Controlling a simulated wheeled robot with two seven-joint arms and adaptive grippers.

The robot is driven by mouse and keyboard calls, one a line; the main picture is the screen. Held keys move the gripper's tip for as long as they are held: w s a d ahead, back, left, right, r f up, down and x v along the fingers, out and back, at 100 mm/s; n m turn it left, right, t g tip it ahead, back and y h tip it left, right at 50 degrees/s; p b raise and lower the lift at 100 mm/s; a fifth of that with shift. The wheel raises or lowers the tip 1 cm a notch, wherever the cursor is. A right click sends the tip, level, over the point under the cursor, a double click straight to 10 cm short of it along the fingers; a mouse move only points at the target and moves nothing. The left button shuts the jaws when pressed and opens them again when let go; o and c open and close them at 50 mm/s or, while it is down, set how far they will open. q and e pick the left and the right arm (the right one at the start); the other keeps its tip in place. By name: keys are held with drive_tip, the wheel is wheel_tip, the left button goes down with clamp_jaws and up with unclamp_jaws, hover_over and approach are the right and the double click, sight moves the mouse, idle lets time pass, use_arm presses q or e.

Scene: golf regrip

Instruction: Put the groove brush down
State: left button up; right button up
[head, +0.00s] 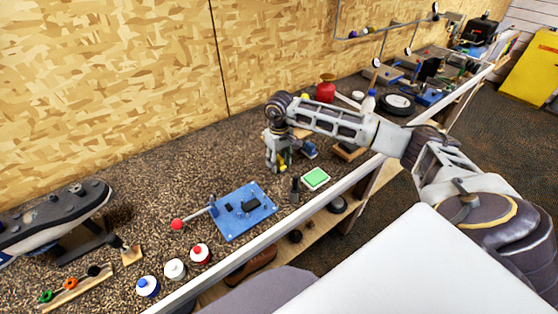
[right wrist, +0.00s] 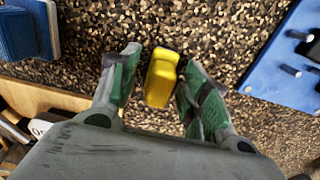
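The groove brush looks to be the yellow-handled piece (right wrist: 161,78) in the right wrist view. It stands between the fingers of my right gripper (right wrist: 158,85), with a visible gap on the left side and little or no gap on the right. The fingers look parted around it rather than pressed on both sides. In the head view my right gripper (head: 279,164) points down low over the bench, with a bit of yellow (head: 284,159) showing at its fingers. The brush's lower end is hidden, so I cannot tell if it touches the bench. My left gripper is not in view.
A blue board (head: 262,204) with black parts lies in front of the gripper, with a green-topped pad (head: 315,179) beside it. A blue block (head: 309,151) is close by. Bottles (head: 174,268) line the front edge.

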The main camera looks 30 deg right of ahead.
sight(279, 157)
drive_tip(key=shift+r, duration=0.15)
wheel_tip(279, 157, up, 12)
drive_tip(key=b, duration=0.2)
idle(0.8)
idle(0.8)
